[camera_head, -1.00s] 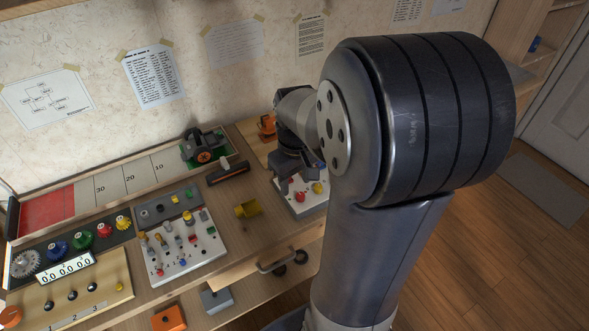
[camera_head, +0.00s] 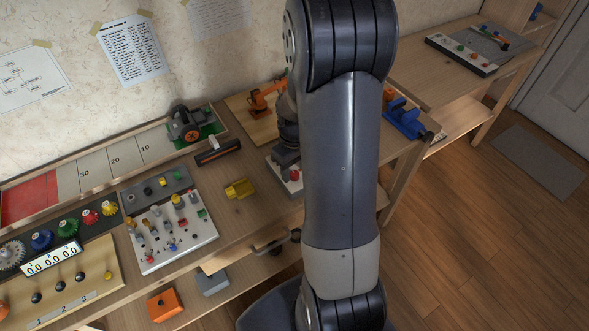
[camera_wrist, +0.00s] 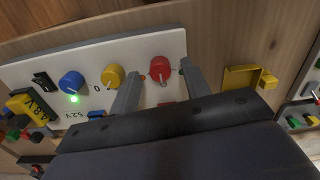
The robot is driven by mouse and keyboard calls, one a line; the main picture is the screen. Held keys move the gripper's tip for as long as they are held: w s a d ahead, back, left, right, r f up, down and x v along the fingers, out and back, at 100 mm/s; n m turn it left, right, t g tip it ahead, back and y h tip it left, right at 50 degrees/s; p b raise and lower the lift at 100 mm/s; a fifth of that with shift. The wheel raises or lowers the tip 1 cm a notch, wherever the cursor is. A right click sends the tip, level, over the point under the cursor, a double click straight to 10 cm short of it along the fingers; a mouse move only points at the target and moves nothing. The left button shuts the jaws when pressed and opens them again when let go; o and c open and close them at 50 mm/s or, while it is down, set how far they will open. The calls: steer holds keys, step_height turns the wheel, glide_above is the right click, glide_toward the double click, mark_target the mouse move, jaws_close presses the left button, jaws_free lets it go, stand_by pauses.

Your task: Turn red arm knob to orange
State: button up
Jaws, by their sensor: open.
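The red knob (camera_wrist: 160,69) is on a white panel (camera_wrist: 130,50) in the wrist view, with a pale pointer mark at its lower edge. A small orange mark (camera_wrist: 142,77) lies just left of it. A yellow knob (camera_wrist: 113,76) and a blue knob (camera_wrist: 72,83) with a lit green light sit further left. My gripper (camera_wrist: 161,72) is open, one finger on each side of the red knob; I cannot tell whether they touch it. In the head view the red knob (camera_head: 295,175) shows beside my arm, which hides most of the panel. A small orange arm (camera_head: 264,98) stands on a wooden board behind.
A yellow bracket (camera_wrist: 243,78) lies right of the panel in the wrist view. In the head view, another switch panel (camera_head: 205,232) and a dark bar (camera_head: 218,152) are to the left. A blue device (camera_head: 404,120) stands on the bench's right end.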

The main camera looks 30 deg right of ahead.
steer(key=shift+f, duration=0.4)
steer(key=shift+c, duration=0.3)
jaws_close()
steer(key=shift+m, duration=0.4)
steer(key=m+b, duration=0.1)
steer(key=m, duration=0.3)
steer(key=shift+m, duration=0.4)
steer(key=m, duration=0.6)
steer(key=shift+b, duration=0.4)
